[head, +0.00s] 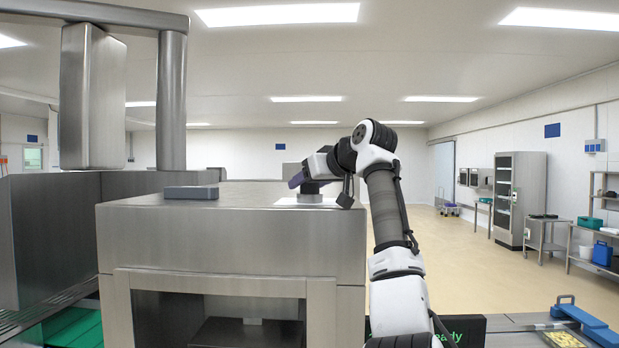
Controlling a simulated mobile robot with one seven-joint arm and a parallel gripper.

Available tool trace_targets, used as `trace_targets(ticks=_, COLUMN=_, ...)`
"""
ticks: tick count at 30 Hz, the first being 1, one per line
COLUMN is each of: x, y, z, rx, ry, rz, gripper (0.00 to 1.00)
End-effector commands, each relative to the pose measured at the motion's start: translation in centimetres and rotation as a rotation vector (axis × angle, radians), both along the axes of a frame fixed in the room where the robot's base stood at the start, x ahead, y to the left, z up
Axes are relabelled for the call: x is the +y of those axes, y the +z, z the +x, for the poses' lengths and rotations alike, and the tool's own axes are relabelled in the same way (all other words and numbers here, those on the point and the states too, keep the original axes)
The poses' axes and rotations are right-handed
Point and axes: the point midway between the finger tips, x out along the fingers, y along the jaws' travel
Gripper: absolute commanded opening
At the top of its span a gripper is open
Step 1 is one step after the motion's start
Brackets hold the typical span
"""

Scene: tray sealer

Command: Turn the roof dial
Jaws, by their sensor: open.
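The steel tray sealer (230,240) stands in front of me, with a flat roof. A small grey dial (310,197) sits on a white plate (284,202) near the right end of the roof. My arm reaches up from the lower right and bends over to the roof. My gripper (297,181) is open at the dial, with a purplish part showing on its left. The arm's end partly hides the dial's top. I cannot tell whether the fingers touch the dial.
A low grey box (190,192) lies on the roof to the left of the dial. A steel column and hanging block (91,95) rise at the left. The floor beyond is open.

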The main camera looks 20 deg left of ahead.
Motion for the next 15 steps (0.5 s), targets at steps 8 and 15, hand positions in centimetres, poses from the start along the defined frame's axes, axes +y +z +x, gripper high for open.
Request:
trace_targets(ticks=8, x=0.55, y=-0.33, z=0.36, rx=-0.001, ry=0.0, rz=-0.001, gripper=0.6)
trace_targets(ticks=15, x=0.51, y=-0.31, z=0.36, rx=-0.001, ry=0.0, rz=-0.001, gripper=0.43)
